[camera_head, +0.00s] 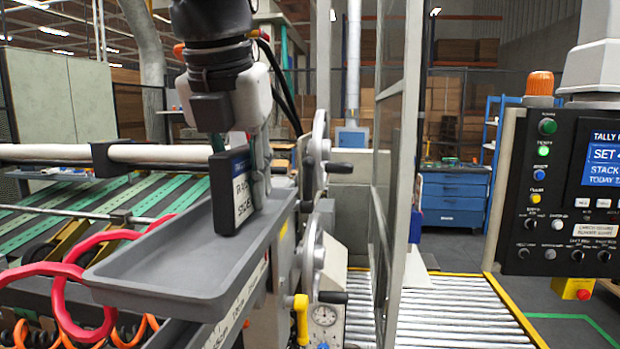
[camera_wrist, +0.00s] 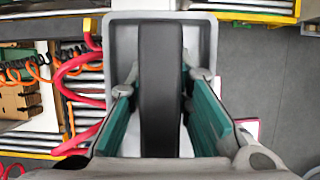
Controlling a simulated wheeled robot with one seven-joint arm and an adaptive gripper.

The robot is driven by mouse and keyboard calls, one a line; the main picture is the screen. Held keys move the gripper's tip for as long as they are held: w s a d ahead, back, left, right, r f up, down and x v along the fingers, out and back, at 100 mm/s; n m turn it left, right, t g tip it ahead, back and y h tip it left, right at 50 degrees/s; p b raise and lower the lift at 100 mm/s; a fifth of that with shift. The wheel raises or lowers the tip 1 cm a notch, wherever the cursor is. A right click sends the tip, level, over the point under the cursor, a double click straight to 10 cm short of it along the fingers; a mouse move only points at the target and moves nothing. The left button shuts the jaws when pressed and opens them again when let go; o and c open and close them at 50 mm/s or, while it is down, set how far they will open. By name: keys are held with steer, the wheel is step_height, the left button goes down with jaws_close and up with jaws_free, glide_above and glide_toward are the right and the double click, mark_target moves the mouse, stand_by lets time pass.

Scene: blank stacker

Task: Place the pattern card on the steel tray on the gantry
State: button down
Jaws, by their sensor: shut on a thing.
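The pattern card (camera_head: 233,190) is a thick dark upright slab with a white label on its face, partly legible. My gripper (camera_head: 245,160) is shut on it from above. In the wrist view the card (camera_wrist: 160,80) stands edge-on between the teal pads of my gripper (camera_wrist: 160,108). The grey steel tray (camera_head: 150,272) lies below, shallow with a raised rim, on the gantry. The card is over the tray's far right part, close to its right rim. I cannot tell whether its lower edge touches the tray floor. The tray rim also shows in the wrist view (camera_wrist: 205,35).
Red hoses (camera_head: 62,290) loop at the tray's left. Crank handles (camera_head: 338,168) and a gauge (camera_head: 324,315) stand close to its right. A mesh guard (camera_head: 390,150) and a control panel (camera_head: 560,190) are farther right. The tray's near part is bare.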

steer(key=shift+f, duration=0.1)
steer(key=c, duration=1.4)
jaws_free()
steer(key=shift+c, duration=0.2)
